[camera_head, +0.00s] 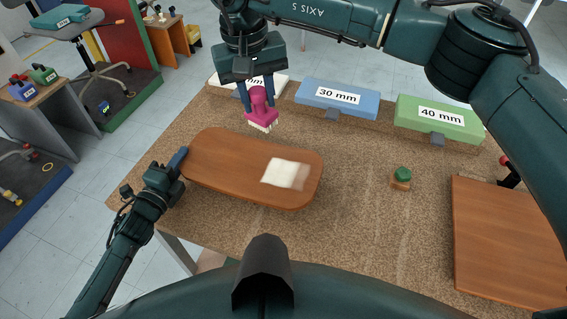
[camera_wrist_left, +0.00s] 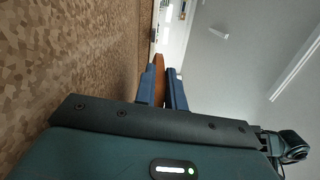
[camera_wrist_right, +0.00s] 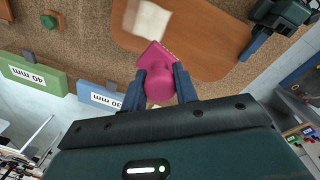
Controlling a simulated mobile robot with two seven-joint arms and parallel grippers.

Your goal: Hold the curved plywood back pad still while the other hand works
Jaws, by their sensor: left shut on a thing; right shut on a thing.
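The curved plywood back pad (camera_head: 225,165) lies at the left front of the speckled table, with a pale whitish patch (camera_head: 286,173) on its right half. My left gripper (camera_head: 179,160) is shut on the pad's left edge; the left wrist view shows the pad's edge (camera_wrist_left: 159,66) between the fingers. My right gripper (camera_head: 256,98) is shut on a pink brush (camera_head: 261,108) with pale bristles facing down. The brush is at the pad's far side, seemingly above the table. It also shows in the right wrist view (camera_wrist_right: 159,82), between the fingers.
Blue "30 mm" (camera_head: 338,98) and green "40 mm" (camera_head: 440,117) blocks line the far edge, with a whitish one partly hidden behind my right gripper. A green-topped small item (camera_head: 402,177) stands right of centre. A flat brown board (camera_head: 510,240) lies at the right.

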